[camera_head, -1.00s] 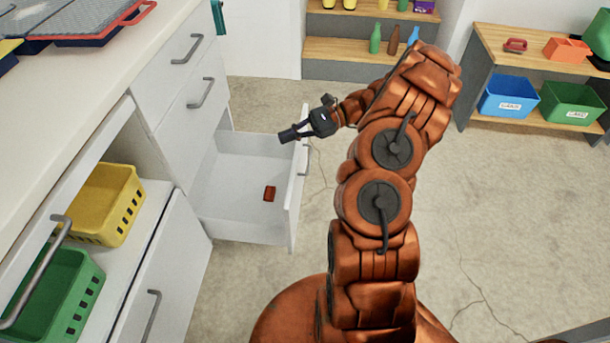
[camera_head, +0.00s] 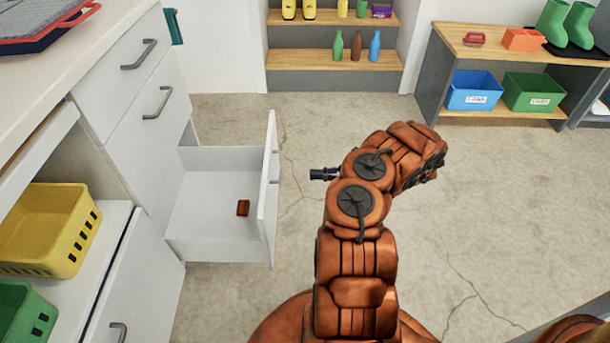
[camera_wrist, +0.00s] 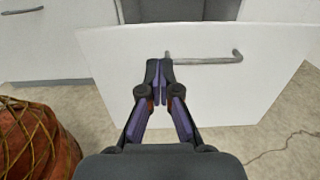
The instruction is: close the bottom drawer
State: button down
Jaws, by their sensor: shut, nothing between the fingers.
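The bottom drawer (camera_head: 215,250) is pulled out of the white cabinet, and its front panel (camera_head: 269,200) faces right in the head view. A small brown block (camera_head: 243,208) lies inside it. In the wrist view the drawer front (camera_wrist: 120,70) fills the middle, with its grey handle (camera_wrist: 205,60) running right from the fingertips. My gripper (camera_wrist: 160,68) is shut and empty, its tips at the left end of the handle; I cannot tell whether they touch the panel. In the head view only a dark piece of my gripper (camera_head: 324,174) shows right of the drawer front; my arm hides the rest.
Two closed drawers (camera_head: 135,60) are above the open one. A yellow basket (camera_head: 50,230) and a green basket (camera_head: 22,312) sit on an open shelf at the left. Shelves (camera_head: 330,80) stand at the back. The floor (camera_head: 490,200) right of my arm is clear.

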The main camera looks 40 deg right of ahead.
aim_at(268, 175)
jog(key=b+x, duration=0.3)
jog(key=x, duration=0.9)
jog(key=shift+w+a, duration=0.2)
jog(key=shift+a, duration=0.1)
